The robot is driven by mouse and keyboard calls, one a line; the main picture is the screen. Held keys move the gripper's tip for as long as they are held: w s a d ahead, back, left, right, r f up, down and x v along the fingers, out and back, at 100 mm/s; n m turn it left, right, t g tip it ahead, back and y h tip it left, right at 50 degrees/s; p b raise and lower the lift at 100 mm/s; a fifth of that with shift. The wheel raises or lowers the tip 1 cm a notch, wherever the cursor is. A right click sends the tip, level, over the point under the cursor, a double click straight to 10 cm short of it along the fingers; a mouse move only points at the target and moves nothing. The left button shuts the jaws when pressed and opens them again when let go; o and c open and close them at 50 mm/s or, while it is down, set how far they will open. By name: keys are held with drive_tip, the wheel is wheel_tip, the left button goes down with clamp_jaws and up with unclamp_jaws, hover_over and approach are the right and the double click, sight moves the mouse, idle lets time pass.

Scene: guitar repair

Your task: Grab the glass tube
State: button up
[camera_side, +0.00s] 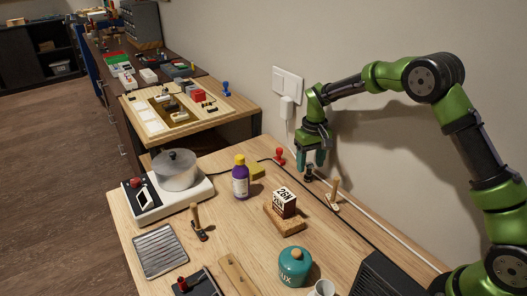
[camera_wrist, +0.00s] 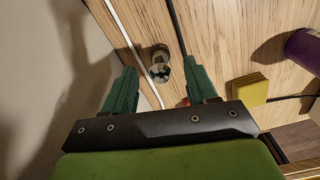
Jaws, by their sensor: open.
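My gripper (camera_side: 312,162) hangs fingers-down near the wall, over the back right edge of the wooden bench. Its two green fingers are apart and empty, and they also show in the wrist view (camera_wrist: 160,72). A short, upright cylinder (camera_wrist: 159,53), greyish and partly clear-looking with a dark lower part, stands between the fingertips in the wrist view, touching neither. It seems to be the glass tube. In the side view a small dark piece (camera_side: 308,173) just below the fingers looks like the same thing; its glass is hard to make out.
A white cable (camera_wrist: 133,50) and a black cable (camera_wrist: 179,35) run beside the cylinder. A red stamp-like piece (camera_side: 279,157), a yellow block (camera_side: 257,171), a purple bottle (camera_side: 240,180) and a wooden-handled tool (camera_side: 334,192) stand nearby. The wall (camera_side: 365,185) is close on the right.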

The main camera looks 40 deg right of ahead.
wheel_tip(320, 180, down, 2)
drive_tip(key=shift+f, duration=0.2)
drive_tip(key=c, duration=0.9)
drive_tip(key=shift+r, duration=0.2)
